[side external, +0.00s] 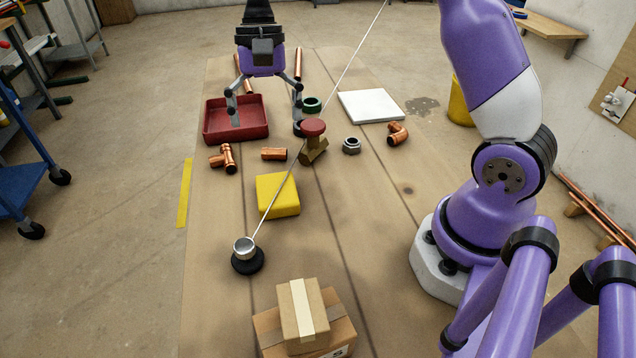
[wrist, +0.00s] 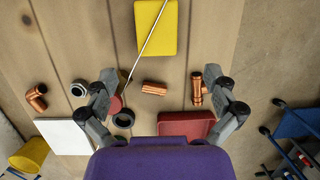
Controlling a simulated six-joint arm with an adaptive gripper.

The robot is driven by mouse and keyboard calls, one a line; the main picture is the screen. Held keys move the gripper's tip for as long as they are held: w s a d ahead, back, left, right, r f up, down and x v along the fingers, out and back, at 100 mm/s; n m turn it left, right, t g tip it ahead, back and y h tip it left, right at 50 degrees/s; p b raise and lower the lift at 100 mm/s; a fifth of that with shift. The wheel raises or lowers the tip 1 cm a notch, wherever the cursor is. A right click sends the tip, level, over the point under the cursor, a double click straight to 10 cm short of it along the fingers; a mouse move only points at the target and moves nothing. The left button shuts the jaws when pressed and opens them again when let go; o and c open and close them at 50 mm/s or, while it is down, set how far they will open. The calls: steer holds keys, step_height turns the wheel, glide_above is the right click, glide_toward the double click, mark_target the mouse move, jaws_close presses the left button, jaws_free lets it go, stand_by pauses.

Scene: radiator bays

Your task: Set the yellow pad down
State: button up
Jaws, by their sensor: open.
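The yellow pad (side external: 277,196) is a thick square block lying flat on the long brown work surface, left of my arm's base. It also shows at the top of the wrist view (wrist: 156,28). My gripper (side external: 266,115) is open, fingers spread wide with nothing between them. It hangs over the far part of the surface, near the red tray and apart from the pad. In the wrist view the open fingers (wrist: 160,84) frame a copper fitting below, with the pad beyond them.
A thin line rises from a silver-topped black base (side external: 246,255) and crosses the view of the pad. A red tray (side external: 207,135), copper fittings (side external: 274,154), a red-knobbed valve (side external: 313,128) and a white panel (side external: 371,106) stand farther back. Cardboard boxes (side external: 322,337) are nearest.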

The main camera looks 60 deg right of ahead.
steer(key=s+a+r+n+t, duration=0.2)
steer(key=s+r+n+t, duration=0.15)
steer(key=s+r, duration=0.2)
steer(key=s+d+f+n+t+h, duration=0.1)
steer(key=s+d+n+t+h, duration=0.1)
steer(key=s+d+n+t, duration=0.2)
steer(key=s+n, duration=0.1)
steer(key=s, duration=0.2)
steer(key=shift+s+f, duration=0.3)
